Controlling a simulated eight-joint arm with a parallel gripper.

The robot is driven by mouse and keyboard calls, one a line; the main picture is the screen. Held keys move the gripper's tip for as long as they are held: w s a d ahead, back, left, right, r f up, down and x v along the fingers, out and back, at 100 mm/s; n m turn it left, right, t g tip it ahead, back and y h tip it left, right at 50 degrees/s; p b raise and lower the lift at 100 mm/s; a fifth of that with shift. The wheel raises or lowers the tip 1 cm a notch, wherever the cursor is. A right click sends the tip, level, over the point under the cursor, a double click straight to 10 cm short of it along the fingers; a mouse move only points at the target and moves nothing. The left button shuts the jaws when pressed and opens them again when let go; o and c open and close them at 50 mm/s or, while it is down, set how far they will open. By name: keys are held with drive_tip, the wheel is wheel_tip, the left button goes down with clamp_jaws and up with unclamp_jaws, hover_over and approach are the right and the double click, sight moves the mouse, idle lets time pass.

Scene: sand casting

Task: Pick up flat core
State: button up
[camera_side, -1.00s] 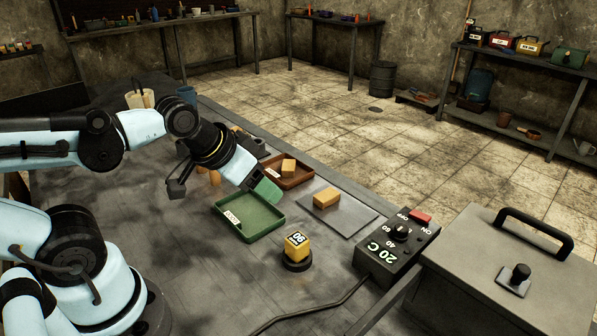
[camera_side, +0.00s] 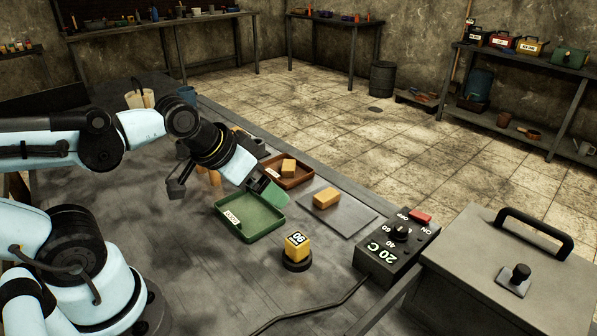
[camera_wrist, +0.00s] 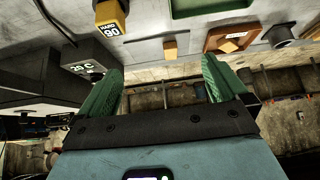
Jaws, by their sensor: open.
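A tan-orange flat block (camera_side: 326,198), which looks like the flat core, lies on a grey plate (camera_side: 352,222). It also shows in the wrist view (camera_wrist: 170,48). A second orange block (camera_side: 289,168) lies in the brown tray (camera_side: 301,181); which block the task names is not marked. My gripper (camera_side: 268,191) has green fingers and hangs above the far end of the green tray (camera_side: 262,236), left of the plate and apart from both blocks. In the wrist view my gripper (camera_wrist: 161,85) is open, with nothing held between its fingers.
A yellow cube marked 90 (camera_side: 297,244) stands on a round black base in front of the plate. A control box reading 20 C (camera_side: 390,254) and a large grey lidded box (camera_side: 520,265) stand to the right. Cups (camera_side: 140,98) stand at the back left.

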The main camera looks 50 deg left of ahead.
drive_tip(key=m+g+y, duration=0.1)
drive_tip(key=m+y, duration=1.1)
drive_tip(key=m, duration=1.1)
hover_over(328, 196)
drive_tip(key=s+d, duration=0.2)
drive_tip(key=d, duration=0.3)
wheel_tip(328, 196, down, 5)
wheel_tip(328, 196, down, 7)
drive_tip(key=shift+s+a+r, duration=0.1)
drive_tip(key=shift+g, duration=0.3)
drive_tip(key=x, duration=0.5)
drive_tip(key=shift+a, duration=0.1)
drive_tip(key=shift+c, duration=0.5)
